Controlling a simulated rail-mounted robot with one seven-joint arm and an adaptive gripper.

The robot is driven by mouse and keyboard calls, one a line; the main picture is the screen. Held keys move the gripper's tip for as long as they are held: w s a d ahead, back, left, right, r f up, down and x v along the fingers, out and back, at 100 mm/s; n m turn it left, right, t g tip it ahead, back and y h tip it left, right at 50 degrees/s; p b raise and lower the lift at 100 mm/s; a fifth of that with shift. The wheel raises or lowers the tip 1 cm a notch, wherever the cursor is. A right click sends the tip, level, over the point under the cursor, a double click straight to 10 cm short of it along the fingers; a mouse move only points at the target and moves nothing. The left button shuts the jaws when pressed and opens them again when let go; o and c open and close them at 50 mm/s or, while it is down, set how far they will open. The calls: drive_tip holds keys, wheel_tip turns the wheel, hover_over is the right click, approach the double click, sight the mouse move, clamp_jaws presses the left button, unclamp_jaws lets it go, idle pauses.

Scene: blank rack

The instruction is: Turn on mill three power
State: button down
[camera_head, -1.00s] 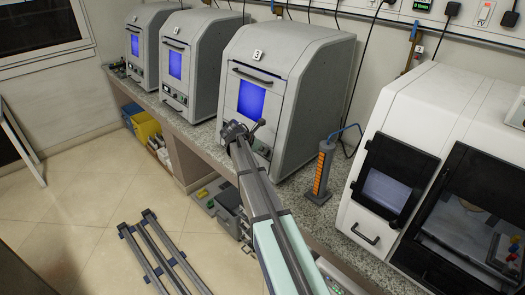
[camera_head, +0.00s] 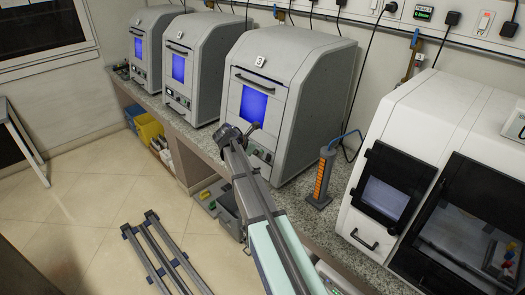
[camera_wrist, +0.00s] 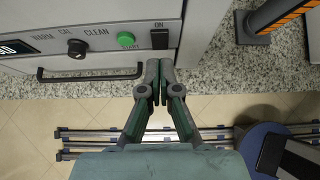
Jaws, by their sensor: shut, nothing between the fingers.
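The nearest grey mill (camera_head: 305,75) has a small label on top that looks like a 3, and a lit blue screen (camera_head: 256,107). Its lower front panel shows in the wrist view (camera_wrist: 200,15), with a black rocker switch (camera_wrist: 160,38), a green button (camera_wrist: 126,39) marked START, and a black knob (camera_wrist: 77,47). My gripper (camera_wrist: 159,65) is shut and empty. In the wrist view its fingertips are just below the switch; I cannot tell whether they touch the panel. In the head view my gripper (camera_head: 252,130) is at the mill's lower front and hides part of the panel.
Two similar mills (camera_head: 206,60) (camera_head: 152,45) stand farther left on the granite counter. An orange-and-grey upright device (camera_head: 321,178) stands right of the nearest mill, then a white machine (camera_head: 450,110) with dark doors. A grey bin (camera_head: 231,215) is on the floor below. The floor at left is mostly clear.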

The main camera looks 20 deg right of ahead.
drive_tip(key=s+a+r+b, duration=0.1)
drive_tip(key=a+r+b, duration=0.2)
drive_tip(key=r, duration=0.6)
drive_tip(key=shift+a, duration=0.1)
